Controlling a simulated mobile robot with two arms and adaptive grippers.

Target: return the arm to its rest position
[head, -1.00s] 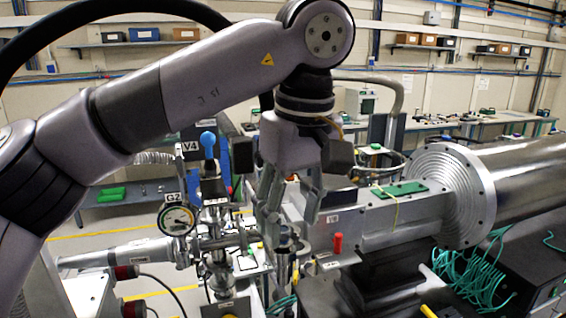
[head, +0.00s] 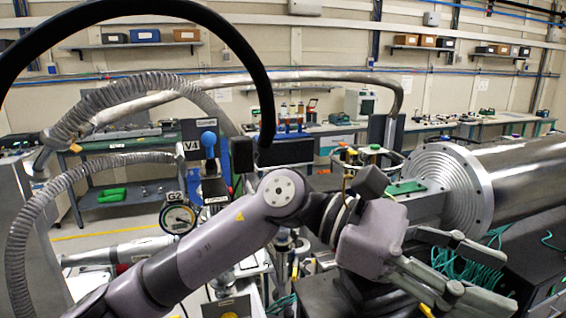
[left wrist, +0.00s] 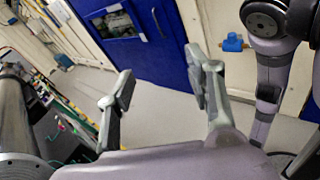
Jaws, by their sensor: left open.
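My left arm (head: 215,245) comes in low from the left in the head view, bent at its elbow joint. Its gripper (head: 482,278) points to the lower right, in front of the large metal cylinder's flange and the green cables as seen here. In the left wrist view the gripper's two fingers (left wrist: 160,82) stand wide apart with nothing between them. Pale floor and a blue door lie beyond them. My right gripper is in neither view.
The flanged metal cylinder (head: 520,180) lies at the right, with green cables (head: 455,264) and a black box (head: 535,268) below. Gauge G2 (head: 178,219) and valve V4 (head: 209,145) stand left of centre. The wrist view shows a blue door (left wrist: 150,45) and open floor (left wrist: 165,122).

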